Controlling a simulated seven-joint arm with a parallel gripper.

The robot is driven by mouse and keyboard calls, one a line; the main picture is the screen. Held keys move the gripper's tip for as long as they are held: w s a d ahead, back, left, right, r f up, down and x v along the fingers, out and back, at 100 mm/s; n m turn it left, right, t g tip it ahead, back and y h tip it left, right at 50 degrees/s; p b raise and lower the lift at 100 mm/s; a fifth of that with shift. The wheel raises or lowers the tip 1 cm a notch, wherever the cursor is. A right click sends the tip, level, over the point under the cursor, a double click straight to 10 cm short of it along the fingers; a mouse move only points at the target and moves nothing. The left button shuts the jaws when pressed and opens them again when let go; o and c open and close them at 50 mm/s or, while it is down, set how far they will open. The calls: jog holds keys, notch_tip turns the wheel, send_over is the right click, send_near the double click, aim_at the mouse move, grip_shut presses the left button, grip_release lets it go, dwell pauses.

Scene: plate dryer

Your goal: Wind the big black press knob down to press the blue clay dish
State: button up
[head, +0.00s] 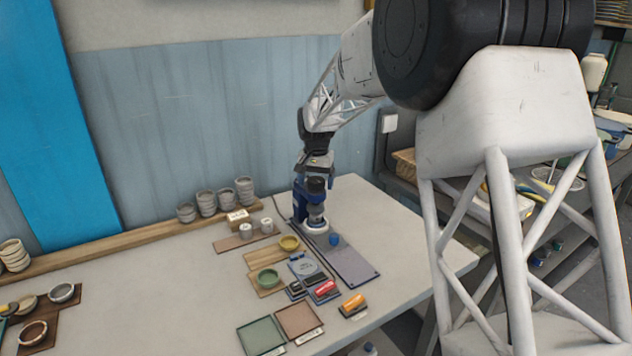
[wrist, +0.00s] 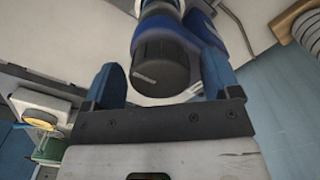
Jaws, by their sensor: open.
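The big black press knob (wrist: 160,65) sits between the two blue fingers of my gripper (wrist: 160,72) in the wrist view. The fingers stand apart, one on each side of the knob, with a visible gap at the left. In the head view my gripper (head: 316,172) is over the top of the blue press (head: 299,205), right at the black knob (head: 316,185). A pale round part (head: 316,227) is at the foot of the press. I cannot make out the blue clay dish; the press may hide it.
Stacked grey bowls (head: 244,190) stand behind.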

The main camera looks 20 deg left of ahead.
jog(key=c, duration=0.9)
jog(key=shift+m, duration=0.5)
jog(key=m, duration=0.3)
jog(key=shift+m, duration=0.4)
jog(key=m, duration=0.9)
jog(key=shift+m, duration=0.4)
jog(key=m, duration=0.5)
jog(key=shift+m, duration=0.3)
